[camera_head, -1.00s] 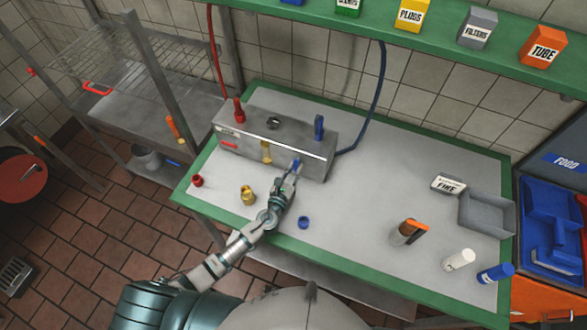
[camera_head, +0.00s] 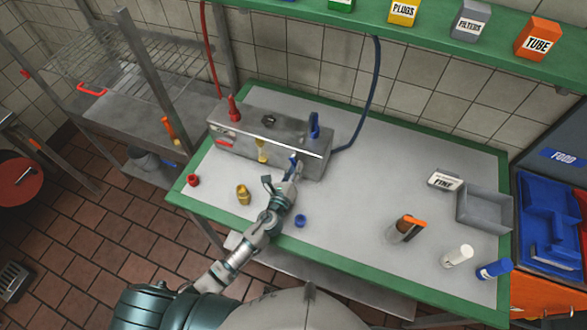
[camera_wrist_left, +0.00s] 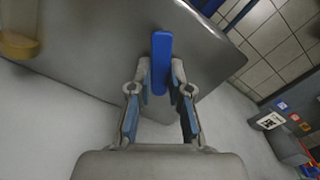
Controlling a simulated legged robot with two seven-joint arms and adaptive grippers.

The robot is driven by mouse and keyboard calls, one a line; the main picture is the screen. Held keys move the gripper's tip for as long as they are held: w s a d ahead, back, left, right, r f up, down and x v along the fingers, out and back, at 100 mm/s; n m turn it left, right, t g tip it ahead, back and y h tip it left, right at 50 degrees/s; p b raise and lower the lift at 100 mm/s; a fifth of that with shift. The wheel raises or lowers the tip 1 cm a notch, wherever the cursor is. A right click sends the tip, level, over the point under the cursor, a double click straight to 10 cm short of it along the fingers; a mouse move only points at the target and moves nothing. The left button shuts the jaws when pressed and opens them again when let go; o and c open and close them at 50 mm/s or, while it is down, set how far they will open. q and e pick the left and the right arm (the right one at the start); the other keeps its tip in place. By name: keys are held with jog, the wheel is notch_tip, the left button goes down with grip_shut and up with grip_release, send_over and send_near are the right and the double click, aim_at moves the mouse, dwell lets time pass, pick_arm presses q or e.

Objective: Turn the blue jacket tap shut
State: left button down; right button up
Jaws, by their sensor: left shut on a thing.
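The blue jacket tap (camera_head: 293,159) is a blue lever on the front of the grey metal box (camera_head: 240,140), at its right end. My left gripper (camera_head: 294,168) reaches it from the front and is shut on the lever. In the left wrist view the blue lever (camera_wrist_left: 161,55) stands between the two fingertips (camera_wrist_left: 161,82), its upper end clear above them. My right gripper is in neither view.
A yellow lever (camera_head: 262,150) sits left of the blue tap. A red cap (camera_head: 193,180), a brass fitting (camera_head: 243,195) and a blue cap (camera_head: 300,221) lie on the table near my arm. A blue hose (camera_head: 370,100) rises behind the box.

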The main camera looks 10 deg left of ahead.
pick_arm(q)
jog(key=n, duration=0.3)
jog(key=shift+s+d+r, duration=0.1)
jog(key=shift+s+d, duration=0.05)
jog(key=shift+d, duration=0.15)
jog(key=n, duration=0.3)
jog(key=r+n, duration=0.1)
jog(key=shift+d, duration=0.35)
jog(key=n, duration=0.2)
jog(key=r+n+p, duration=0.1)
jog(key=n, duration=0.1)
jog(key=shift+s+d, duration=0.1)
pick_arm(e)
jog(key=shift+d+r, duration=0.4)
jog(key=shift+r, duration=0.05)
pick_arm(q)
jog(key=shift+n, duration=0.4)
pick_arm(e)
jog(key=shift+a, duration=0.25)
